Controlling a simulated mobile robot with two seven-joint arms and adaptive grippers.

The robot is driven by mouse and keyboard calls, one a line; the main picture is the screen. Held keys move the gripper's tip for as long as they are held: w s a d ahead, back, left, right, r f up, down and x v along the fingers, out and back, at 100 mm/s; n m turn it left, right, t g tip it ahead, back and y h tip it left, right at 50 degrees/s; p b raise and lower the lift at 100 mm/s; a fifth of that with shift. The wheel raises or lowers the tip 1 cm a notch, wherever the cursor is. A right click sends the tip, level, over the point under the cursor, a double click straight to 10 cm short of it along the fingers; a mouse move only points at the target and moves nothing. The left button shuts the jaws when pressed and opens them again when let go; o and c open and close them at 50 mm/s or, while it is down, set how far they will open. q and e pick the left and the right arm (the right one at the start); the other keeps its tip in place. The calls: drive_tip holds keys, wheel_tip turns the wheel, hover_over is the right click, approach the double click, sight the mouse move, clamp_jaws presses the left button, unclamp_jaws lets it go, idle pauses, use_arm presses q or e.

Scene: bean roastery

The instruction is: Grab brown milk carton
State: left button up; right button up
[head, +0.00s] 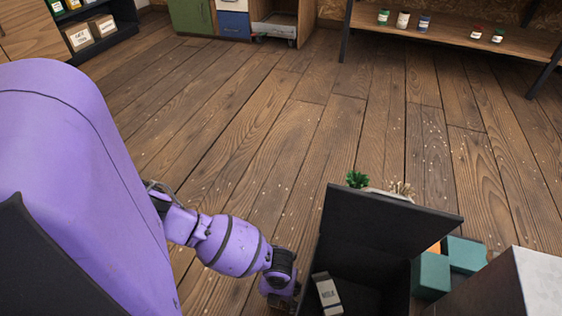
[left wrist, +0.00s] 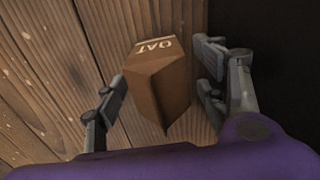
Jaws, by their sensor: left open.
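The brown carton (left wrist: 160,80) is lettered "OAT" and shows in the left wrist view above the wooden floor. My left gripper (left wrist: 160,85) is open, with one finger on each side of the carton. Small gaps show between the fingers and the carton, so it is not clamped. In the head view, my left gripper (head: 281,297) is at the bottom edge, just left of the black bin, and the brown carton cannot be seen there. My right gripper is not in view.
An open black bin (head: 385,230) holds a dark carton marked "MILK" (head: 327,294). Teal boxes (head: 431,276) and a pale-topped block (head: 540,280) stand to its right. A green plant (head: 357,180) shows behind it. The plank floor (head: 240,150) beyond is clear up to the shelves.

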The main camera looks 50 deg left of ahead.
use_arm(q)
drive_tip(key=c, duration=1.1)
